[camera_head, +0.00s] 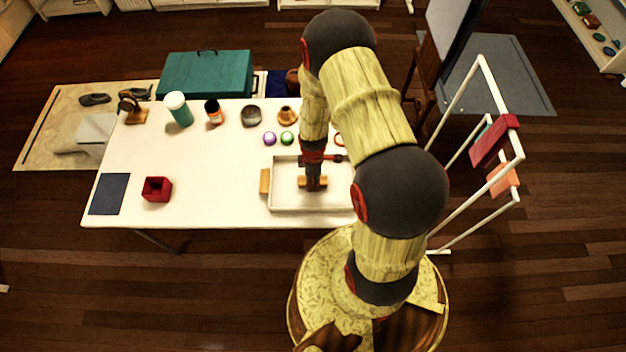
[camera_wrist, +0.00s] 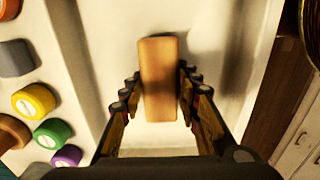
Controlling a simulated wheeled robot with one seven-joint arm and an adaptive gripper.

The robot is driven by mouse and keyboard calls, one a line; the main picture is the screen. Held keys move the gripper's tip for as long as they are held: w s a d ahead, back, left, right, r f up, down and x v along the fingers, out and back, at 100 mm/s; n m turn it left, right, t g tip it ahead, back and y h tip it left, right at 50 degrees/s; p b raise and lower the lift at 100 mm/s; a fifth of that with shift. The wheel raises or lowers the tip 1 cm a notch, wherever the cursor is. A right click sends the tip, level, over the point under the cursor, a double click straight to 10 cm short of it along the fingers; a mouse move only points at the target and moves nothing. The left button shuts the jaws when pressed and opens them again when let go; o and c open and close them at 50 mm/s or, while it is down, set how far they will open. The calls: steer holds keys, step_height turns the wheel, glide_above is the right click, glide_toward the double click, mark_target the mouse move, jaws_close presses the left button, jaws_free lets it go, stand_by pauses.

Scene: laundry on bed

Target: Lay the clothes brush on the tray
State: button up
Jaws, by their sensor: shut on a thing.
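The clothes brush, a plain light-brown wooden block (camera_wrist: 158,78), is between the fingers of my gripper (camera_wrist: 158,88) in the wrist view. It also shows as a small orange-brown piece in the head view (camera_head: 305,182). The tray (camera_head: 300,209) is pale and shallow with a raised rim, at the right part of the white table. My gripper points down inside the tray's outline, shut on the brush. The pale tray floor (camera_wrist: 207,35) shows behind the brush. I cannot tell whether the brush touches it. My arm hides the tray's right end.
A wooden piece (camera_head: 265,181) is at the tray's left edge. Purple (camera_head: 269,138) and green (camera_head: 287,138) round items stand just behind the tray. A red open box (camera_head: 157,189) and a dark blue mat (camera_head: 109,194) lie at left. A white rack (camera_head: 462,225) stands right of the table.

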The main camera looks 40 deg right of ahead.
steer(key=shift+f, duration=0.15)
steer(key=o, duration=1.1)
steer(key=shift+o, duration=0.4)
